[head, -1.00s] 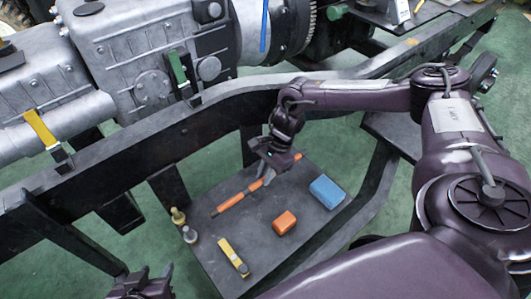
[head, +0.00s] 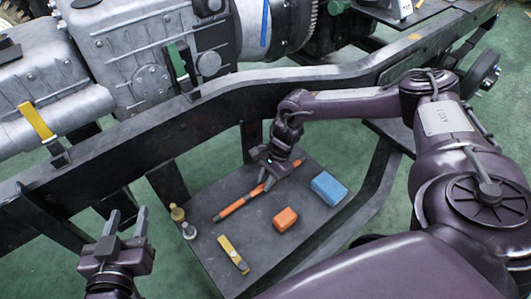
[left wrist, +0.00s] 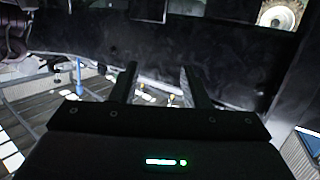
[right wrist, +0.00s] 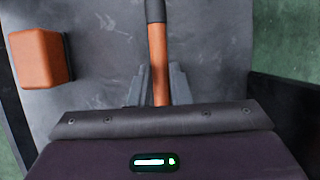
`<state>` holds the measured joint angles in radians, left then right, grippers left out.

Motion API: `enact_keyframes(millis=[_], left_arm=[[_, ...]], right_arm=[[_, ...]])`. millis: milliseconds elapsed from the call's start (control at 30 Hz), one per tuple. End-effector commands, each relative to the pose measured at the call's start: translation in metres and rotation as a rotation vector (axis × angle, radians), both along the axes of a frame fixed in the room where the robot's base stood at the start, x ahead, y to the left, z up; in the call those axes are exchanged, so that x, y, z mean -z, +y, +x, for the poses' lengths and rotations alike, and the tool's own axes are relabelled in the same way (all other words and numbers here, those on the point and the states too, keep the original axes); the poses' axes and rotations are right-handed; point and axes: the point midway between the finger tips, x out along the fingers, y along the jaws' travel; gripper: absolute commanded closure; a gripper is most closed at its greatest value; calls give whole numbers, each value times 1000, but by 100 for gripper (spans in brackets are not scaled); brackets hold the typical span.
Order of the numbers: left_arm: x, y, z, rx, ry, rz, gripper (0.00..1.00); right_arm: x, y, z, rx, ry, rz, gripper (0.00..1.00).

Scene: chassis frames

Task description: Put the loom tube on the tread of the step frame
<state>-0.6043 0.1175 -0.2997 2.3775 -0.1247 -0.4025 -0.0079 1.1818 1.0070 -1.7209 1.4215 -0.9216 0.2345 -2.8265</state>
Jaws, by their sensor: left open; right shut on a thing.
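The orange tube with dark parts, which I take as the loom tube (head: 233,207), slants across a dark grey plate (head: 205,262). My right gripper (head: 268,182) is shut on it near its upper right end. In the right wrist view the tube (right wrist: 157,60) runs between the fingers, its far part dark. I cannot tell if it touches the plate. The plate, low beside the long dark rail, may be the step frame's tread. My left gripper (head: 126,222) is open and empty, fingers up, left of the plate; the left wrist view shows its fingers apart (left wrist: 158,78).
The dark rail (head: 225,115) crosses behind. A dark bent bar (head: 385,175) borders the right side.

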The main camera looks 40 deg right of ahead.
Motion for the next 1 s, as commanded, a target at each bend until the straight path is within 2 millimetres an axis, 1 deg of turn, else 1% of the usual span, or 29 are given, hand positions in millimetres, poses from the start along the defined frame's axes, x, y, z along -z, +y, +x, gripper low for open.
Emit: enact_keyframes(millis=[133,567,600,733,1000], left_arm=[[-1,0,0,0,-3,-1,58],[-12,0,3,-3,-53,-23,58],[-13,0,3,-3,-58,-25,58],[-15,0,4,-3,-61,-24,58],[-16,0,5,-3,-65,-25,58]], right_arm=[[0,0,0,-1,0,0,100],[2,0,0,-1,0,0,100],[2,0,0,-1,0,0,79],[2,0,0,0,0,0,62],[2,0,0,0,0,0,61]])
